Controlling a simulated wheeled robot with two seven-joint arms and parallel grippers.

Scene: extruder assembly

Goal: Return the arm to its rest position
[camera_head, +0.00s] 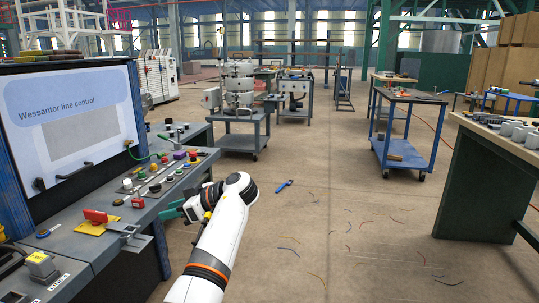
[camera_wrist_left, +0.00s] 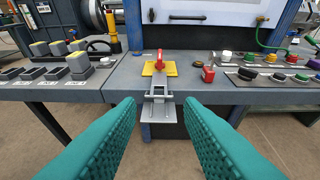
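My left arm enters the head view from the bottom, and its gripper (camera_head: 172,212) is beside the front edge of the control console (camera_head: 72,242). In the left wrist view the two green fingers of the left gripper (camera_wrist_left: 158,140) are wide apart with nothing between them. Past the fingertips, a metal bracket (camera_wrist_left: 159,100) sticks out from the console edge, apart from the fingers. Behind it a red handle (camera_wrist_left: 160,58) stands on a yellow plate (camera_wrist_left: 152,69). My right gripper is in neither view.
Several buttons (camera_head: 154,188) and a red padlock-like piece (camera_wrist_left: 208,74) sit on the console. Yellow-topped switches (camera_wrist_left: 78,62) stand at its other end. A blue cart (camera_head: 404,150) and a workbench (camera_head: 490,185) stand to the right. The floor between has loose wires and a blue tool (camera_head: 283,186).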

